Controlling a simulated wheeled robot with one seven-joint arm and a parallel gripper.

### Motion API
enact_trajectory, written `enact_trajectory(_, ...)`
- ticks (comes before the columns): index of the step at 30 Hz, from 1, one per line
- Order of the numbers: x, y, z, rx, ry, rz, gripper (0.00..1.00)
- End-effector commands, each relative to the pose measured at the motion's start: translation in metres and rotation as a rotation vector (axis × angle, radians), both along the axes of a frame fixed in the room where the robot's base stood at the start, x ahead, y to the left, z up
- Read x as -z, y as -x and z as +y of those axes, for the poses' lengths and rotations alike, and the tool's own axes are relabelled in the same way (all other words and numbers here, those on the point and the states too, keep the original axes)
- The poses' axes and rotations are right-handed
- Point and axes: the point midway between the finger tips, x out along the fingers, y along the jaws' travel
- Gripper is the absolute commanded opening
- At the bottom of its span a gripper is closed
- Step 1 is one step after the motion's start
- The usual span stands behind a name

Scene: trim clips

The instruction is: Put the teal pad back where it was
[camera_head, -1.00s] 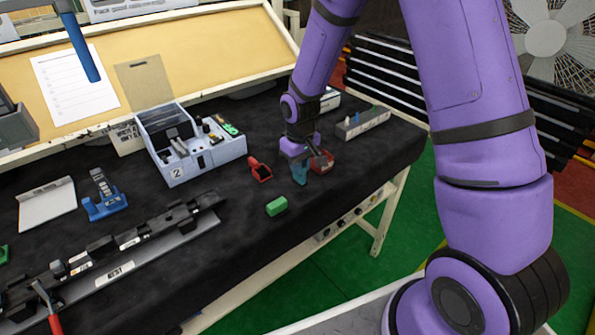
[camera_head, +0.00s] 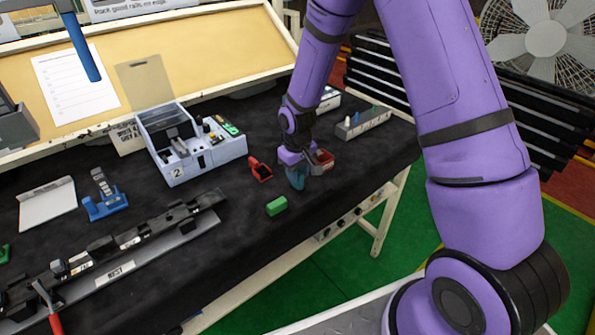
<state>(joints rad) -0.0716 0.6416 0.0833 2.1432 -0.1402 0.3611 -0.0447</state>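My gripper (camera_head: 299,181) is low over the right part of the black-covered bench, pointing down. A small teal piece (camera_head: 296,178) shows at its fingertips, close to the cloth. It is too small to tell whether this is the teal pad or part of the gripper, or whether the fingers are shut on it. A dark red open box (camera_head: 323,160) stands just right of and behind the gripper. A bright green block (camera_head: 277,206) lies on the cloth in front and to the left, apart from the gripper.
A red clip-like part (camera_head: 260,170) lies left of the gripper. A grey tray marked 2 (camera_head: 208,163) stands further left, and a long grey block with pegs (camera_head: 362,123) at the back right. A long black rail assembly (camera_head: 150,235) fills the front left. Cloth around the green block is clear.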

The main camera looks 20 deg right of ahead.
Motion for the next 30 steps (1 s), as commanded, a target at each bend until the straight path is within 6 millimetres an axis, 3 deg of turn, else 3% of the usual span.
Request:
enact_trajectory(14, -0.01, -0.001, 0.0, 0.001, -0.001, -0.003, 0.44)
enact_trajectory(30, -0.104, 0.0, 0.0, 0.001, 0.0, -0.003, 0.44)
